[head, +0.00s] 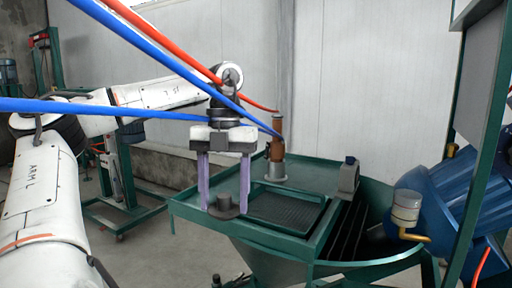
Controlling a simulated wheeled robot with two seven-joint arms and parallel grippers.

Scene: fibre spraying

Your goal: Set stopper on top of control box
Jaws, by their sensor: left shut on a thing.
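My left gripper (224,207) reaches in from the left and points down, its two purple fingers spread around a small dark grey stopper (225,203). The stopper has a wide round base and a narrower top, and is held upright between the fingertips. It shows in front of the left part of the green machine table; whether it touches the surface I cannot tell. A grey box-like panel (484,85) on the green frame at the upper right may be the control box, but I cannot tell for sure. My right gripper is not in view.
The green machine table (190,204) has a raised rim, a sunken dark tray (283,211) and a brown-and-grey upright cylinder (277,150). A small grey block (348,176) stands at its right. A blue motor (453,202) fills the right side. Blue and red hoses cross above.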

